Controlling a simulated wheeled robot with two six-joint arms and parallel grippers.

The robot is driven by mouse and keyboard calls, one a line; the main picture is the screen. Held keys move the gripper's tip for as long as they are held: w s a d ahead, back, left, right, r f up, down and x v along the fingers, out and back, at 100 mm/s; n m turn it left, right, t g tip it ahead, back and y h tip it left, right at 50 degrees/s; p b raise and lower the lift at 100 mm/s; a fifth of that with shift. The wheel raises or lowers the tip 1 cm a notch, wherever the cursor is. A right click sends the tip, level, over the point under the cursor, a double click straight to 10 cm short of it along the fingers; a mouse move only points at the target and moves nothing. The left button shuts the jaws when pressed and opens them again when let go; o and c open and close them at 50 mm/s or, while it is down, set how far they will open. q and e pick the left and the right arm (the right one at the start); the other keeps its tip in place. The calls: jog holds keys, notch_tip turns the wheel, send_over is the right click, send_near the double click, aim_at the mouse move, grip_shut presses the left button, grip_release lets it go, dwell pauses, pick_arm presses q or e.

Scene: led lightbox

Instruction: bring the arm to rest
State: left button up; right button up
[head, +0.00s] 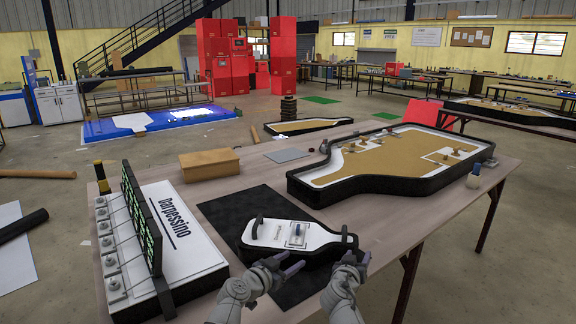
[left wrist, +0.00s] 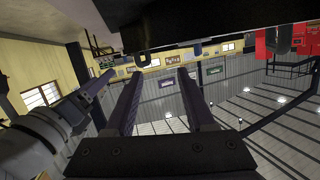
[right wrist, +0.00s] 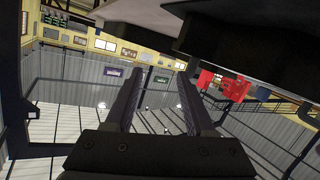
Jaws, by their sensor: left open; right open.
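My left gripper (head: 283,268) is at the near edge of the table, just in front of the small bottle-shaped lightbox (head: 268,232). Its two fingers stand apart with nothing between them in the left wrist view (left wrist: 160,95). My right gripper (head: 356,261) is a little to the right, by the neck end of the same lightbox. Its fingers are also apart and empty in the right wrist view (right wrist: 155,95). Whether either gripper touches the lightbox or table edge cannot be told.
The table (head: 400,215) also bears a black mat (head: 235,208), a white "Darpessino" sign box (head: 185,255), a wooden block (head: 209,164) and a large bottle-shaped lightbox (head: 340,185). A small white-tipped bottle (head: 473,178) stands near the right edge. Bare tabletop lies right of the grippers.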

pick_arm(q)
jog(key=s+d+f+g+y+p, duration=0.1)
jog(key=s+d+g+p, duration=0.1)
jog(key=s+g+p, duration=0.35)
jog(key=s+d+f+g+y+p, duration=0.2)
jog(key=s+g, duration=0.1)
jog(key=s, duration=0.5)
jog(key=s+a+r+n+g+y+p, duration=0.1)
jog(key=s+a+n+g+y+p, duration=0.3)
jog(key=s+a+y, duration=0.3)
jog(key=s+a+p, duration=0.1)
jog(key=s+a, duration=0.1)
jog(key=s, duration=0.1)
jog(key=shift+s+a+r, duration=0.2)
jog(key=shift+s+a, duration=0.05)
jog(key=shift+a, duration=0.05)
pick_arm(e)
jog(key=s+a+n+g+y, duration=0.1)
jog(key=s+a+g, duration=0.3)
jog(key=s, duration=0.4)
jog(key=s+a+f+n+g+y, duration=0.1)
jog(key=s+a+n+g+y, duration=0.1)
jog(key=s, duration=0.7)
jog(key=s+a+n+g+y, duration=0.2)
jog(key=s+a+n+g, duration=0.1)
jog(key=s+a+g, duration=0.3)
jog(key=s+g, duration=0.2)
jog(key=shift+s+a+f, duration=0.4)
